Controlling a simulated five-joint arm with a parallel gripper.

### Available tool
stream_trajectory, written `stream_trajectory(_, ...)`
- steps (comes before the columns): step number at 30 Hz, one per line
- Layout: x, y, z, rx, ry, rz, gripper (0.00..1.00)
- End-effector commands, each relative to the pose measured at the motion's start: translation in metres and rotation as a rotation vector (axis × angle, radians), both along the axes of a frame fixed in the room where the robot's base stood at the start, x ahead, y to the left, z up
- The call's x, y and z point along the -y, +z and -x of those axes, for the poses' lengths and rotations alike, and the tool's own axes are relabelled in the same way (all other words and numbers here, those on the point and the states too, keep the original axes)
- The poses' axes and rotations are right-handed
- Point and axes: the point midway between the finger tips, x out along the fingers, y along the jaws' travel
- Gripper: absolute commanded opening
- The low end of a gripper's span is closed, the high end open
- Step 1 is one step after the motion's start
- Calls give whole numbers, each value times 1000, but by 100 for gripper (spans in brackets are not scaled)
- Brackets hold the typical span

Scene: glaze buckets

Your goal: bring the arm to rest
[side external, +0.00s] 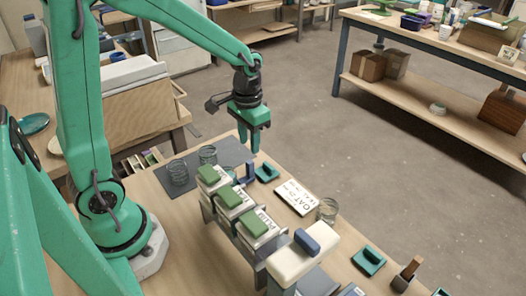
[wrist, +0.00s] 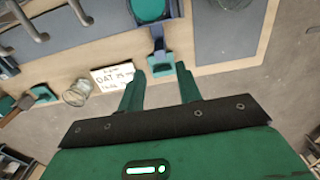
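My gripper (side external: 250,140) hangs fingers down above the far end of the workbench (side external: 160,205) in the side view. In the wrist view my gripper (wrist: 158,82) has its two green fingers spread apart with nothing held between them. A teal holder (side external: 266,172) and a small blue upright piece (side external: 250,172) are on the bench below my gripper. A teal piece also shows just beyond the fingertips in the wrist view (wrist: 160,66).
A dark grey mat (side external: 232,152) with wire-like round jars (side external: 178,172) lies left of my gripper. A white lettered card (side external: 295,197) and another jar (side external: 327,210) are to the right. A white block with a blue top (side external: 303,252) stands in front. Open floor lies behind the bench.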

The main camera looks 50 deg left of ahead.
Motion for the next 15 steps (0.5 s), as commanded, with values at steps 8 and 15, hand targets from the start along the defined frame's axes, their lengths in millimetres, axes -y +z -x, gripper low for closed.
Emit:
stream_trajectory(8,0,0,0,0,0,0,34)
stream_trajectory(15,1,11,5,25,0,-1,34)
